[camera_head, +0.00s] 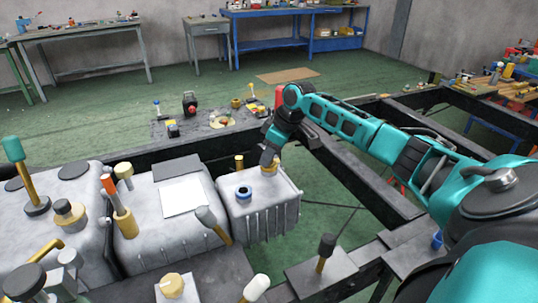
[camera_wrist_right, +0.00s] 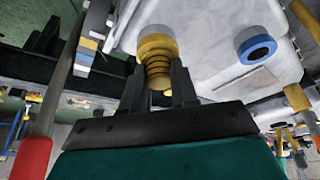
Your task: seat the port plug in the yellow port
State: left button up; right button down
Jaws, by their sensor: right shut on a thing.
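My right gripper (camera_head: 267,158) is over the far side of the right grey-white housing (camera_head: 262,214). In the wrist view its two dark fingers (camera_wrist_right: 157,92) are shut on a ribbed yellow port plug (camera_wrist_right: 158,74). The yellow port (camera_wrist_right: 157,45) is a yellow ring on a pale stub, in line with the plug. The plug's end meets or overlaps the ring in this view; I cannot tell how deep it sits. My left gripper is not in view.
A blue-ringed port (camera_head: 243,192) is nearby on the same housing. A tool with a grey head (camera_head: 207,217) leans at the housing's left. Dark frame beams (camera_head: 350,180) run behind and to the right.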

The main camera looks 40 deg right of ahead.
jog(key=c, duration=0.9)
grip_release()
jog(key=shift+o, duration=0.2)
jog(key=p+v, duration=0.1)
jog(key=v, duration=1.1)
jog(key=shift+s, duration=0.1)
